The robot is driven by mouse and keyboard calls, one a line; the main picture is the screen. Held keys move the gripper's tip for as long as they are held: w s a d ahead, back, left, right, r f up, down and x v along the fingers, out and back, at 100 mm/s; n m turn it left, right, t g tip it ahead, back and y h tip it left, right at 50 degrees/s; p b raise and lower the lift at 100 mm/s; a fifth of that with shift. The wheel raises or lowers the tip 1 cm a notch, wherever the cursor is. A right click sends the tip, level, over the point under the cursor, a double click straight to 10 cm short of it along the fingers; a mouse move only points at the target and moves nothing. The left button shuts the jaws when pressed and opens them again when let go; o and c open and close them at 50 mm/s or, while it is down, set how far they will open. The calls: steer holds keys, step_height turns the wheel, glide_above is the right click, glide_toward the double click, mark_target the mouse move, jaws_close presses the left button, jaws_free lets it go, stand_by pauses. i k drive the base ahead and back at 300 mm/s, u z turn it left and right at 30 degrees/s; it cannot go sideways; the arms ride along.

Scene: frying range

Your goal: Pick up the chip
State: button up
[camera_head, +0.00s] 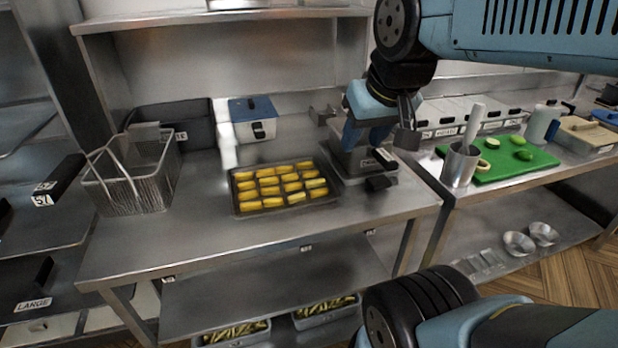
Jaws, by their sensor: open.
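Several yellow chips (277,187) lie in rows on a dark tray (236,212) in the middle of the steel table. They are thick, blocky pieces set close together. My gripper (392,138) is to the right of the tray and above the table, in front of a grey scale-like device (357,165). Its jaws are open, and no chip shows between them. The fingers are partly hard to make out against the device and the dark arm links.
A wire fry basket (133,178) stands left of the tray, and a blue-and-white box (253,119) behind it. A green board (503,160) and a metal cup (460,166) are on the right-hand counter. Bare steel lies in front of the tray.

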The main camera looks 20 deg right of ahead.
mark_target(322, 182)
steer(key=u, duration=1.25)
steer(key=k, duration=1)
steer(key=z, duration=1.2)
steer(key=i, duration=1)
